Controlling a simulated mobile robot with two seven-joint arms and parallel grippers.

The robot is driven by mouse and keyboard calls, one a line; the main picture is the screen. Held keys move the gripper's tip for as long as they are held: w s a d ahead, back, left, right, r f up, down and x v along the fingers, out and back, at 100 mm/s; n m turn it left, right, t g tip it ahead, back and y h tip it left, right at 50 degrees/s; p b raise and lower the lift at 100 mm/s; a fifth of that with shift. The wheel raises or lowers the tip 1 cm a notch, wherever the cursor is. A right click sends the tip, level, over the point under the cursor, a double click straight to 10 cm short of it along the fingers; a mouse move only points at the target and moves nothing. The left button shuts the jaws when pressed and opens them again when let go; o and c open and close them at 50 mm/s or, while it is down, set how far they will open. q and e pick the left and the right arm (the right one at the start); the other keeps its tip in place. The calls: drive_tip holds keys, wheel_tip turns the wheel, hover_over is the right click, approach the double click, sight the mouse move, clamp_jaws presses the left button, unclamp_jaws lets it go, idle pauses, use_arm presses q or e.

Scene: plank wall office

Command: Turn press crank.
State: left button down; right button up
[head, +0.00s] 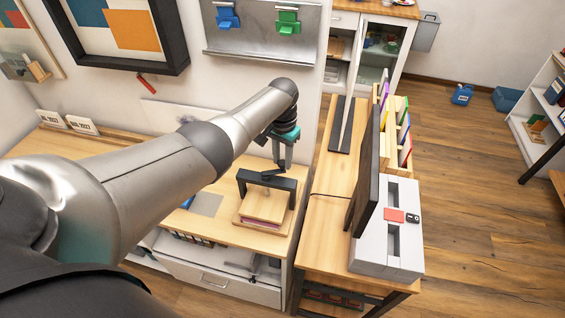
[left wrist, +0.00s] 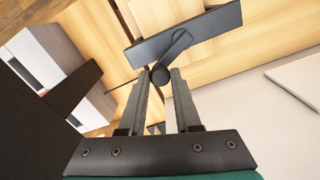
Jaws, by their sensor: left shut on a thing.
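The press stands on the wooden cabinet top in the head view, with a dark frame (head: 284,183) over a wooden base (head: 262,208). A dark crank (head: 272,174) sits on top of the frame. My left gripper (head: 281,168) reaches down to the crank from above. In the left wrist view the press frame (left wrist: 205,30) and the crank arm (left wrist: 175,48) show close up. There, my left gripper (left wrist: 161,78) is shut on the crank's round knob (left wrist: 160,75), which lies between the fingertips. My right gripper is in neither view.
A grey sheet (head: 206,204) lies left of the press. A dark monitor (head: 367,165) and a grey box (head: 388,250) stand on the desk to the right. A wall panel with blue and green holders (head: 289,19) hangs behind. Floor is free at the far right.

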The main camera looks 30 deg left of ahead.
use_arm(q)
drive_tip(key=s+a+n, duration=0.1)
drive_tip(key=a+n, duration=0.2)
drive_tip(key=n, duration=0.6)
drive_tip(key=s+a+n+p, duration=0.1)
drive_tip(key=a+n, duration=0.1)
drive_tip(key=n, duration=0.8)
drive_tip(key=s+a+n, duration=0.1)
drive_tip(key=a+n, duration=0.2)
drive_tip(key=n, duration=0.6)
drive_tip(key=shift+a+p, duration=0.3)
drive_tip(key=shift+p, duration=0.1)
drive_tip(key=n, duration=0.2)
drive_tip(key=s+n, duration=0.1)
drive_tip(key=n, duration=0.1)
drive_tip(key=s+n, duration=0.1)
drive_tip(key=shift+s+d+n, duration=0.15)
drive_tip(key=shift+d+n, duration=0.15)
drive_tip(key=shift+n, duration=0.1)
drive_tip(key=shift+s+d+n+b, duration=0.4)
drive_tip(key=shift+d+n+b, duration=0.35)
drive_tip(key=shift+n, duration=1.25)
drive_tip(key=shift+s+d+n+b, duration=0.45)
drive_tip(key=shift+d+n+b, duration=0.3)
drive_tip(key=shift+n, duration=1.25)
drive_tip(key=shift+s+d+n+b, duration=0.4)
drive_tip(key=shift+d+n+b, duration=0.3)
drive_tip(key=shift+n, duration=1.3)
